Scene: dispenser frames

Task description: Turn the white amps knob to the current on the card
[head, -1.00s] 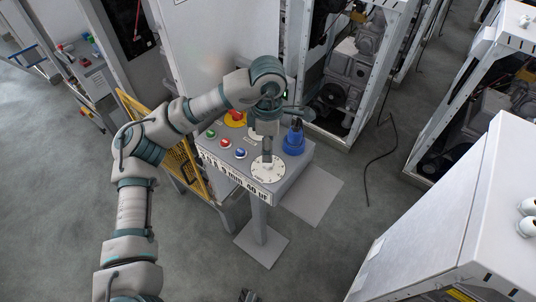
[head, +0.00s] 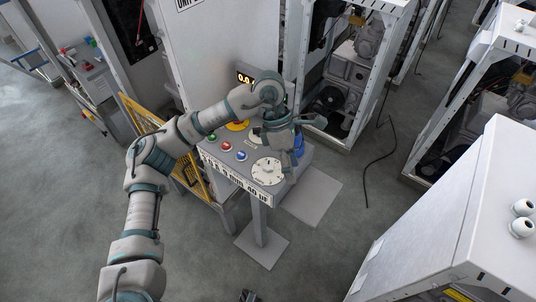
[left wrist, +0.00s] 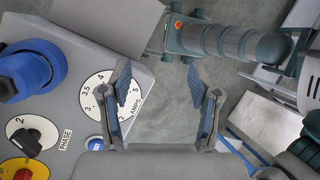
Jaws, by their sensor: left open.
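The white amps knob (head: 267,172) sits at the front right corner of the grey panel top (head: 229,135). In the left wrist view its numbered dial (left wrist: 97,84), marked AMPS, is partly hidden by one finger. My left gripper (head: 291,158) is open and empty, just right of and above the knob in the head view. In the left wrist view its fingers (left wrist: 158,75) are spread over the panel's edge and the floor, not around the knob. A white strip with black print (head: 237,181) runs along the panel's front; I cannot read it fully.
A black phase knob (left wrist: 27,141) and a red knob on yellow (left wrist: 22,174) are farther along. Several coloured buttons (head: 225,144) line the panel's left. A yellow barrier (head: 140,116) stands left; open floor (head: 335,235) lies right.

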